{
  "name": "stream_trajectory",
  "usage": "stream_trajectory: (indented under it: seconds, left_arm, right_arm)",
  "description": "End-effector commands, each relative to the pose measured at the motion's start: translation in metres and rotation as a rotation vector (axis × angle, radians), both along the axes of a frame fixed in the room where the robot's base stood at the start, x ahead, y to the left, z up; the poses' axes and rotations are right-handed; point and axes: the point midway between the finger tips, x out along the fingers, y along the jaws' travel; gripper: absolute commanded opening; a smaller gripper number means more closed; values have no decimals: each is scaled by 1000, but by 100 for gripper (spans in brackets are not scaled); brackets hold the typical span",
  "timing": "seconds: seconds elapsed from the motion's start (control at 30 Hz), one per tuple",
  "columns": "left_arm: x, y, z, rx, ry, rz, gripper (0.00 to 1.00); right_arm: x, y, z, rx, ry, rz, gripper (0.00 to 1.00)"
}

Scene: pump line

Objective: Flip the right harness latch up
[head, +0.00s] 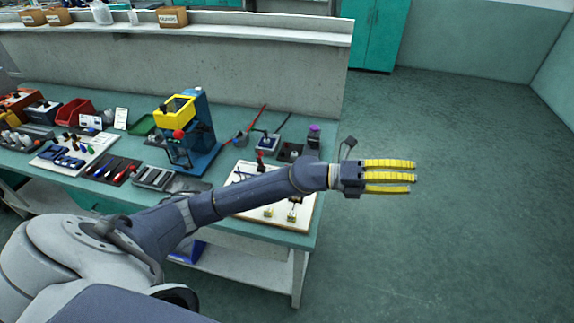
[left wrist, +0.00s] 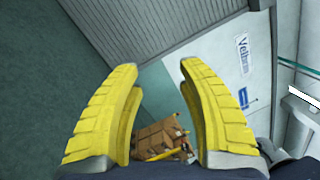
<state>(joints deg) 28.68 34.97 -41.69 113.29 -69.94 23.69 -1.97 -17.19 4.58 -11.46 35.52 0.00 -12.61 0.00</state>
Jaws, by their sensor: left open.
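A white board (head: 302,221) lies at the right front end of the bench, partly hidden under my left forearm. Two small pale-yellow fittings show along its front edge, a left one (head: 268,212) and a right one (head: 292,215). They may be the harness latches; they are too small to tell up from down. My left gripper (head: 388,177) is open and empty, out past the bench's right end over the floor, its yellow fingers pointing right. In the left wrist view the fingers (left wrist: 165,110) are spread with nothing held between them. My right gripper is not in view.
A blue press with a yellow box (head: 176,108) stands mid-bench. A red-handled lever (head: 260,160) rises behind my forearm. Tool trays and a red bin (head: 75,112) fill the left. The floor to the right is clear. In the left wrist view, brown boxes (left wrist: 160,139) appear beyond the fingers.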

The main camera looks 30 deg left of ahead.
Motion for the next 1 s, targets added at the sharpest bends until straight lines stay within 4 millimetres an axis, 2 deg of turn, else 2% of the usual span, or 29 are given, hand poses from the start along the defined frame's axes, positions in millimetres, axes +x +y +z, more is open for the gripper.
stream_trajectory:
  seconds: [0.17, 0.27, 0.37, 0.47, 0.5, 0.63, 0.8, 0.9, 1.0]
  left_arm:
    - [9, 16, -29, 318, -44, -156, 39]
    - [19, 41, -47, 504, -32, -214, 39]
    - [31, 77, -61, 688, 4, -247, 39]
    - [43, 123, -70, 866, 66, -257, 39]
    - [48, 145, -71, 935, 99, -252, 39]
    - [61, 217, -66, 1135, 227, -213, 39]
    - [65, 301, -45, 1311, 413, -128, 39]
    - [62, 337, -32, 1370, 507, -80, 39]
    - [59, 362, -21, 1404, 578, -42, 39]
  right_arm:
    - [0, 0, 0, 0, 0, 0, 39]
    - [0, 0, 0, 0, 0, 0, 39]
    - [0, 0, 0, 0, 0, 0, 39]
    - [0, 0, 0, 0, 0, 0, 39]
    - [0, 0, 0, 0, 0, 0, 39]
    - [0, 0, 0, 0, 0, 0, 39]
    - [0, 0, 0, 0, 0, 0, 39]
    - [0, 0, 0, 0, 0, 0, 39]
    - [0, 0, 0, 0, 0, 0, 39]
